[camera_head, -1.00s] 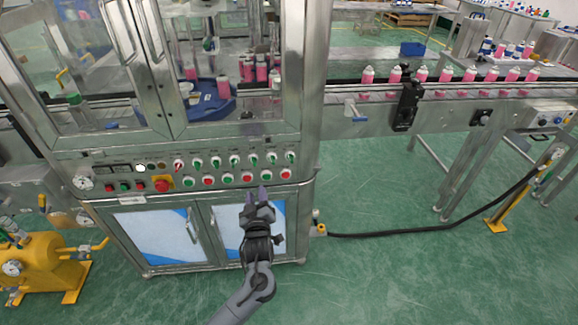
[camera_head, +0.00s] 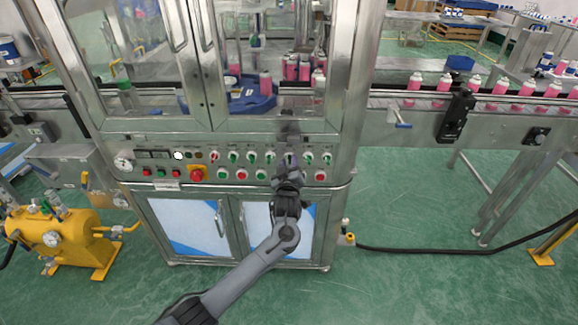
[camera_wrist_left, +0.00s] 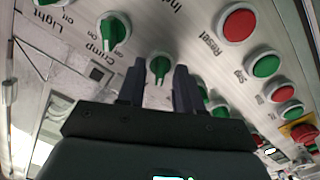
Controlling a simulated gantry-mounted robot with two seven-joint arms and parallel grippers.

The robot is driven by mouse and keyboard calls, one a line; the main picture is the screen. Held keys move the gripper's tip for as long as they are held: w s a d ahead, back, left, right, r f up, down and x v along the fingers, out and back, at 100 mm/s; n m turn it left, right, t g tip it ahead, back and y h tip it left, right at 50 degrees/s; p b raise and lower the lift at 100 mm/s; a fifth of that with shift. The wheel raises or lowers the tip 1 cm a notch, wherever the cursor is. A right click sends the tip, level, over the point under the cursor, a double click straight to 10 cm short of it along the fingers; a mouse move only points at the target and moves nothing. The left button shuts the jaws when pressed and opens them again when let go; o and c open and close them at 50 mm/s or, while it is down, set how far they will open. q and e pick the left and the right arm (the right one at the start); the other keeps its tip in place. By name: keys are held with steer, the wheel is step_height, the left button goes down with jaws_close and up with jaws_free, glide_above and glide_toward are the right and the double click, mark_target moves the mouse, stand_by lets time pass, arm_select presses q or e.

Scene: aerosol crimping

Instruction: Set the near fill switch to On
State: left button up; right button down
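The control panel has an upper row of small rotary switches on the machine front. In the left wrist view, a green rotary switch (camera_wrist_left: 158,68) shows in the gap between the two fingers of my left gripper (camera_wrist_left: 158,84). Its label is hidden, so I cannot tell whether it is the near fill switch. Another green switch (camera_wrist_left: 115,31), with a Crimp label beside it, is up and left of it. In the head view my left gripper (camera_head: 289,163) is open in front of the panel, covering one switch towards the right of the row. Contact cannot be told.
Red and green push buttons lie below the switches, such as a red Reset button (camera_wrist_left: 238,23). A red emergency stop (camera_head: 197,174) is at the panel's left. Glass doors stand above the panel, a conveyor (camera_head: 420,105) runs right, and a yellow tank (camera_head: 55,240) stands left.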

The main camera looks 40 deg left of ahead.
arm_select(q)
steer(key=shift+w+a, duration=0.1)
steer(key=shift+a, duration=0.05)
jaws_close()
